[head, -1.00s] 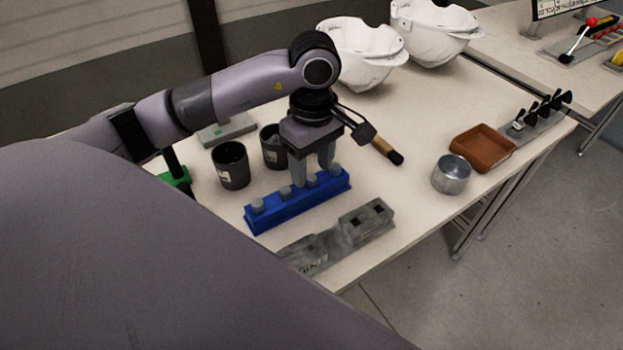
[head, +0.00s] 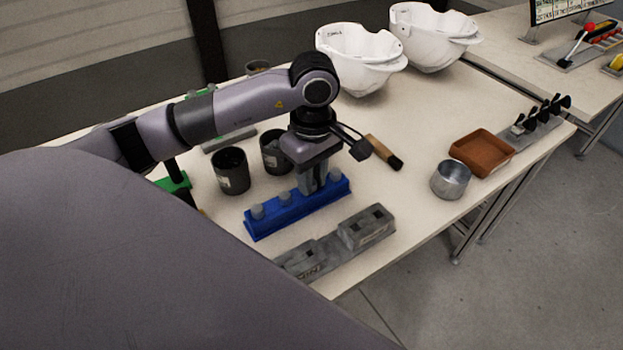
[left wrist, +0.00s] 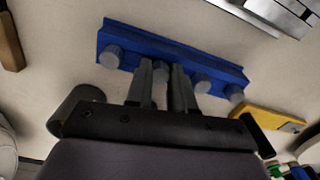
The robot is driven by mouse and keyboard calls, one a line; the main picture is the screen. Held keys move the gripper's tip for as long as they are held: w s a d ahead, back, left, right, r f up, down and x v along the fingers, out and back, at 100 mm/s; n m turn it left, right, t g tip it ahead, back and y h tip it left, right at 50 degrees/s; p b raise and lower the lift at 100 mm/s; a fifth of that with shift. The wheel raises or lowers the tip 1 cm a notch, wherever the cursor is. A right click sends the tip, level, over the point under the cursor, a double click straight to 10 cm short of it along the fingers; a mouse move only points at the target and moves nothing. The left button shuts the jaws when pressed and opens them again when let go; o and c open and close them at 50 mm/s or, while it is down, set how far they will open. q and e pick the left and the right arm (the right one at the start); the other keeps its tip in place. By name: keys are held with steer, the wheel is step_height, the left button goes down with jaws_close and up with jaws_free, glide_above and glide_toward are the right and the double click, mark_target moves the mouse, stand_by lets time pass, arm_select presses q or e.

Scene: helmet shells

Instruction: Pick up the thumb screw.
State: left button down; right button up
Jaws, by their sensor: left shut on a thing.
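A blue rack (head: 275,223) stands on the table and holds several grey thumb screws in a row; it also shows in the left wrist view (left wrist: 128,42). Thumb screws at the left end (head: 257,211), second from left (head: 285,198) and right end (head: 337,174) show in the head view. My left gripper (head: 313,183) points down over the rack, shut on the thumb screw third from left. In the left wrist view that thumb screw (left wrist: 161,71) shows between the fingertips, apparently still in its place in the rack. My right gripper is not in view.
A grey metal block (head: 340,243) lies in front of the rack. Dark cups (head: 231,171) stand behind it, a brush (head: 384,152) to its right. A metal cup (head: 450,180) and brown tray (head: 482,152) stand farther right. White helmet shells (head: 360,62) are at the back.

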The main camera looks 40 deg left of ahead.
arm_select(q)
step_height(320, 180, up, 20)
steer(key=p, duration=0.3)
steer(key=shift+f, duration=0.1)
stand_by(0.3)
steer(key=shift+r, duration=0.2)
step_height(320, 180, up, 4)
steer(key=p, duration=0.4)
steer(key=shift+f, duration=0.1)
stand_by(0.7)
